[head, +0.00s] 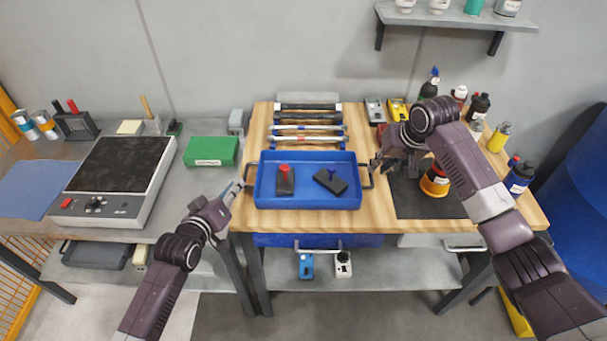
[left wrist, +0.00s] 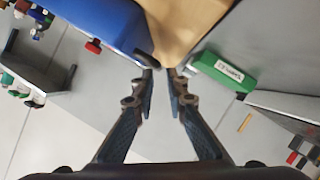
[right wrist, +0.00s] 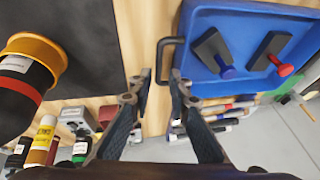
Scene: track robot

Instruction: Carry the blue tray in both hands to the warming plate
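The blue tray (head: 308,204) lies on the wooden worktop, with a dark handle at each end. It holds a stamp with a red knob (head: 284,180) and one with a blue knob (head: 330,181). My left gripper (head: 240,186) is partly open at the left handle (head: 249,178). In the left wrist view its fingertips (left wrist: 159,71) stand a little apart. My right gripper (head: 376,163) is at the right handle (head: 367,176). In the right wrist view its fingertips (right wrist: 161,77) are apart, with the handle (right wrist: 165,50) at them. The warming plate (head: 119,164), dark-topped with front knobs, stands on the left grey bench.
A green box (head: 211,151) sits on the grey bench between warming plate and tray. Rods on a rack (head: 308,121) lie behind the tray. A dark mat (head: 420,198) with a black and orange jar (head: 435,183) is to the right. Several bottles stand further right.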

